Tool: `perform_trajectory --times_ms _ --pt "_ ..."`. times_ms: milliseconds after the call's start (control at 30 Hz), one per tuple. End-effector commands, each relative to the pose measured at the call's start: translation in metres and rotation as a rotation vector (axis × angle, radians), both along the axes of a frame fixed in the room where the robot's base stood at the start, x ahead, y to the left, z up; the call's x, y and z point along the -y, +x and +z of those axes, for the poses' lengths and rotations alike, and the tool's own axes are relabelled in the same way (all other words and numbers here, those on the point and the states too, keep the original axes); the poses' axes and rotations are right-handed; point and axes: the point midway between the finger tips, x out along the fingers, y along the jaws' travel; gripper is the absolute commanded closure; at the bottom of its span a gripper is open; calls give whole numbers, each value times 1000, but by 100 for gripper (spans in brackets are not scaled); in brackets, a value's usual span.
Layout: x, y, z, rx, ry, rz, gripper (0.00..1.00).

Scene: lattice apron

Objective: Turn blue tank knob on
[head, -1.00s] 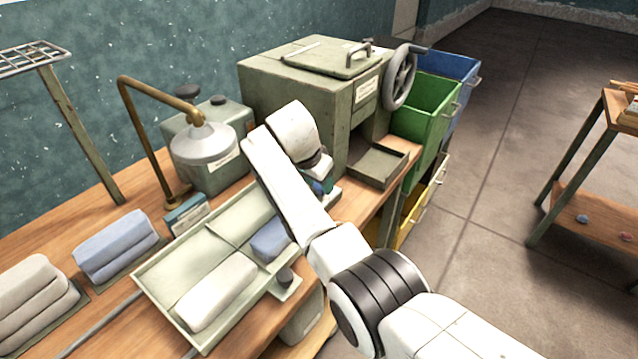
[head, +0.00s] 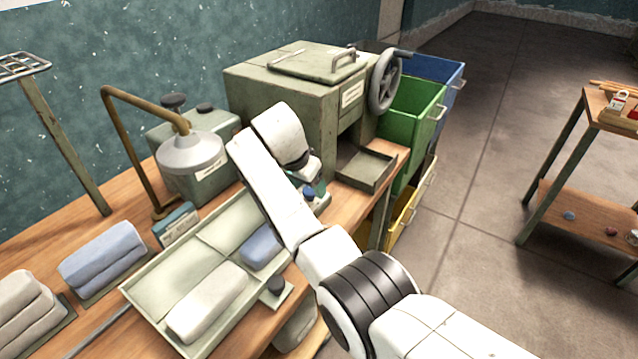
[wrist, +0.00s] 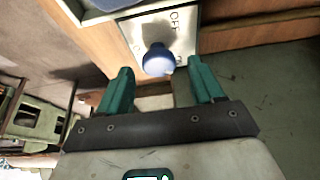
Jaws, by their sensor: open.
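The blue knob (wrist: 157,58) shows in the wrist view on a pale plate (wrist: 182,25) with lettering that seems to read OFF. My gripper (wrist: 160,68) is open, its two teal fingers on either side of the knob with a gap at each side. The knob looks just ahead of or between the fingertips; the exact depth is hard to tell. In the head view a small blue part of the knob (head: 309,192) shows beside my gripper (head: 319,184), at the bench's front edge. My arm hides much around it.
A divided tray (head: 143,290) with white and blue folded cloths lies left of my arm. A dark knob (head: 276,285) sits on a plate at its front. A green metal box (head: 285,95) with a handwheel (head: 385,80) stands behind. A tank (head: 225,128) stands at the back left.

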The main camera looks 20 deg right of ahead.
Motion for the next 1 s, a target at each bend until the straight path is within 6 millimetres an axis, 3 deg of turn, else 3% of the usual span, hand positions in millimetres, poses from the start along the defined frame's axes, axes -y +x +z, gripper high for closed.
perform_trajectory --times_ms 100,467,600,1000 --pt "-1 1 22 6 2 -1 33" --pt "-1 -33 60 4 2 1 33" --pt "0 -50 80 4 2 0 33" --pt "-2 -111 112 1 4 3 33"
